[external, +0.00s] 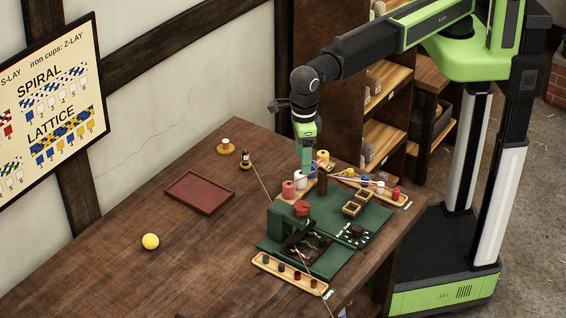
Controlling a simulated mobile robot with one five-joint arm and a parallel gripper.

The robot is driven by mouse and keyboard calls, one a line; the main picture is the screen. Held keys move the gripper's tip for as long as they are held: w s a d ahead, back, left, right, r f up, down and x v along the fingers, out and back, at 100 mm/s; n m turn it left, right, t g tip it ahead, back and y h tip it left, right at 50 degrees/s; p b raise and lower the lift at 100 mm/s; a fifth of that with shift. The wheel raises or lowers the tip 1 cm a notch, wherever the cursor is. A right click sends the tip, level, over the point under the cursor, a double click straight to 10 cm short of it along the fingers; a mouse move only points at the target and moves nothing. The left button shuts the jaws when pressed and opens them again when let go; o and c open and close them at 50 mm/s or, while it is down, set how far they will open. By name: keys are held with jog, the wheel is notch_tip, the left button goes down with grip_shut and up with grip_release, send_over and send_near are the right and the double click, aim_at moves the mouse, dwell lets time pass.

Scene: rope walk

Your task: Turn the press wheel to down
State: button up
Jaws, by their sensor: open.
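A dark green machine (283,222), which looks like the press, stands on a green mat (375,217) on the wooden table. A small red wheel-like part (302,208) sits on it and appears to be the press wheel; its setting is too small to read. My gripper (306,172) points down above the back of the mat, behind the red part in this view and apart from it. It is open, and I see nothing held in it. Its fingertips are small and partly lost among the spools.
Spools (289,189) and a rack of coloured cups (371,184) crowd around my gripper. Strands stretch across the mat. A wooden strip with pegs (290,273) lies in front. A red tray (200,193) and yellow ball (150,241) lie left, where the table is mostly clear.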

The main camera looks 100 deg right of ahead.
aim_at(302, 206)
notch_tip(302, 206, down, 17)
jog(key=b, duration=1.6)
jog(key=shift+r, duration=0.15)
jog(key=c, duration=1.4)
